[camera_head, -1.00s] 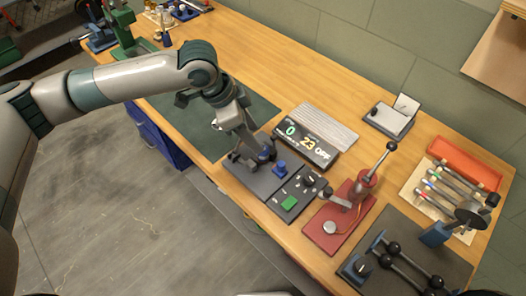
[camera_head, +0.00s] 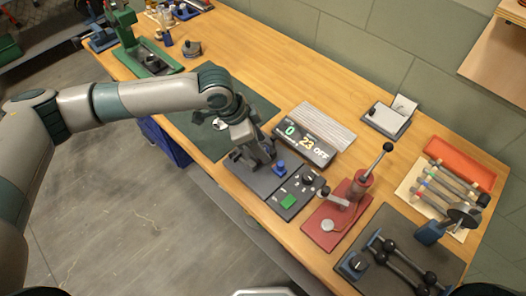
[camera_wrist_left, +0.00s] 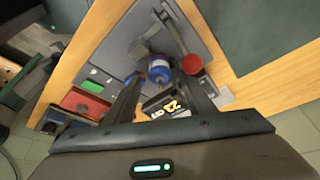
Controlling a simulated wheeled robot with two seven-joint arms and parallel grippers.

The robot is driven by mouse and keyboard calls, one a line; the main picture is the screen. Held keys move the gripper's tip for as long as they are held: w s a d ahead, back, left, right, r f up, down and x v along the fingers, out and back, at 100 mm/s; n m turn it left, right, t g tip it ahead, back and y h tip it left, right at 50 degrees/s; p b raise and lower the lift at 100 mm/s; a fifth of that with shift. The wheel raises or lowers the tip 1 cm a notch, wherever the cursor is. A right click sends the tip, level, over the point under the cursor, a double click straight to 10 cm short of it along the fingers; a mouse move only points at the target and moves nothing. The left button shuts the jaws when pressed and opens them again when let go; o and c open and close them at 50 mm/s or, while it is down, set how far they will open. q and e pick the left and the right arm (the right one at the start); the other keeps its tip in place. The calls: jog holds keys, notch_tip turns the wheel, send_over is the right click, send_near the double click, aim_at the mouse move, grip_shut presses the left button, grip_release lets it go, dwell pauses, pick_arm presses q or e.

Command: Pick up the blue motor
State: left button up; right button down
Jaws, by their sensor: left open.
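The blue motor (camera_wrist_left: 158,70), a short cylinder with a blue body and a pale section, shows in the left wrist view on the grey test stand (camera_wrist_left: 182,28). My left gripper (camera_wrist_left: 160,80) is open, with its fingers on either side of the motor; I cannot tell whether they touch it. In the head view my left gripper (camera_head: 257,162) is low over the grey stand and hides the motor. A small blue part (camera_head: 279,168) stands just right of the gripper, beside the control panel. My right gripper is not in view.
A control panel (camera_head: 300,190) with a green button and a display (camera_head: 305,145) reading 0, 23 and OFF are close to the gripper. A red lever press (camera_head: 335,215) stands to the right. A dark green mat (camera_head: 205,140) lies left, mostly clear.

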pick_arm(q)
jog(key=shift+c, duration=0.3)
jog(key=c, duration=1.1)
jog(key=shift+c, duration=0.2)
jog(key=shift+r, duration=0.1)
notch_tip(320, 180, up, 10)
jog(key=b, duration=0.3)
